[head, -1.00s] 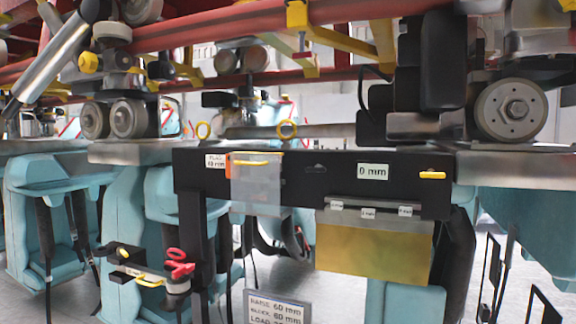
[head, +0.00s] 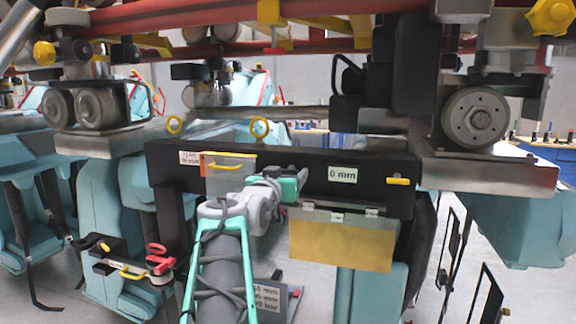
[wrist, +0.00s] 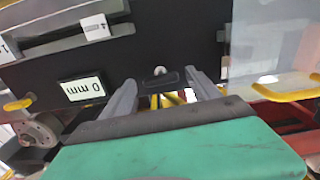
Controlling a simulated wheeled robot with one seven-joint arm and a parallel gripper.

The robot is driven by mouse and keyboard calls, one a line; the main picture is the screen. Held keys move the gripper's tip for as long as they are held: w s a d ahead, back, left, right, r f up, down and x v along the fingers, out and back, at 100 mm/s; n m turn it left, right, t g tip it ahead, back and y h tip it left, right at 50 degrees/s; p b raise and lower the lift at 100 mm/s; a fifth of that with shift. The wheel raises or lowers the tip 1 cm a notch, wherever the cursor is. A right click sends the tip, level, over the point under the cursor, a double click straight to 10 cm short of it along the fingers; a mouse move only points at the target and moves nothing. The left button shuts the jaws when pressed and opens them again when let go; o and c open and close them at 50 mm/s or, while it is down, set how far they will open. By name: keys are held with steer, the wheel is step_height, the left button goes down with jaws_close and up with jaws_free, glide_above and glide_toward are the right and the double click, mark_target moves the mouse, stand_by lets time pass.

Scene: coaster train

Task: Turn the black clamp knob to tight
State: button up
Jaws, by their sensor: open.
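The black clamp knob (wrist: 160,79) is a small dark bar with a pale spot, on the front face of the black beam (wrist: 190,40). In the wrist view it lies between the tips of my gripper (wrist: 163,88). My gripper is open, with a grey finger on each side of the knob; I cannot tell whether either finger touches it. In the head view my gripper (head: 302,176) reaches up to the beam and hides the knob. The "0 mm" label (head: 343,174) is just right of it.
A clear panel with a yellow handle (head: 230,165) hangs left of my gripper. A yellowish plate (head: 340,244) hangs below the beam at right. A red-handled item (head: 159,259) sits on a bracket at lower left. Wheels and red rails are above.

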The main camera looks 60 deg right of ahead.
steer(key=shift+w+d, duration=0.2)
steer(key=shift+d, duration=0.85)
